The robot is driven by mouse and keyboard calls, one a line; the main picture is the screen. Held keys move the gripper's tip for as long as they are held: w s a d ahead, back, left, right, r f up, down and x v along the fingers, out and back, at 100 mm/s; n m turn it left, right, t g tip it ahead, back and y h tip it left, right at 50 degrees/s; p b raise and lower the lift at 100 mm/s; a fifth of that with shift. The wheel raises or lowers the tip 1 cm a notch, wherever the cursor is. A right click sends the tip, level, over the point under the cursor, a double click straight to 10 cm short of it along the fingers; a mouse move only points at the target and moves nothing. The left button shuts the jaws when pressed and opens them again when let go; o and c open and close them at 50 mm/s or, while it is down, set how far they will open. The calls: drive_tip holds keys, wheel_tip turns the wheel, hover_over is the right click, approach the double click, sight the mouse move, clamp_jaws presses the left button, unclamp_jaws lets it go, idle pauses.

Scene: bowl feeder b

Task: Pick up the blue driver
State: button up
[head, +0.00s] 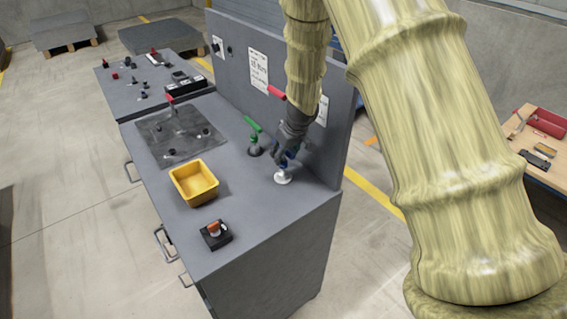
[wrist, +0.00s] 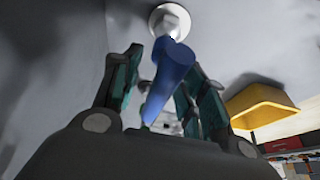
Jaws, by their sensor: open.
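The blue driver (wrist: 172,66) stands between the two open fingers of my gripper (wrist: 165,63) in the wrist view. Its far end meets a round white base (wrist: 170,20) on the bench. In the head view the blue driver (head: 291,158) shows only in part, mostly covered by my gripper (head: 284,156), which is above the white base (head: 283,177). The fingers are apart on either side of the handle. I cannot tell whether either one touches it.
A grey panel (head: 258,72) rises close behind my gripper. A green-handled fixture (head: 253,137) stands just left of it. A yellow bin (head: 193,183) and a black block with an orange top (head: 216,235) are nearer the front. The bench's right front corner is clear.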

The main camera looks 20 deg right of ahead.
clamp_jaws()
drive_tip(key=shift+w+r, duration=0.1)
idle(0.5)
drive_tip(key=shift+r+b, duration=0.3)
drive_tip(key=shift+r, duration=1.1)
drive_tip(key=shift+s+d+f+t+b, duration=0.2)
drive_tip(key=shift+f+t+b, duration=0.15)
drive_tip(key=shift+b, duration=0.45)
drive_tip(key=shift+s+a+b, duration=0.1)
drive_tip(key=shift+s+b, duration=0.2)
drive_tip(key=shift+b, duration=0.5)
drive_tip(key=shift+s+f+t+y+b, duration=0.25)
drive_tip(key=shift+t+y+b, duration=0.1)
drive_tip(key=shift+b, duration=0.6)
drive_tip(key=shift+d+b, duration=0.2)
drive_tip(key=shift+b, duration=0.15)
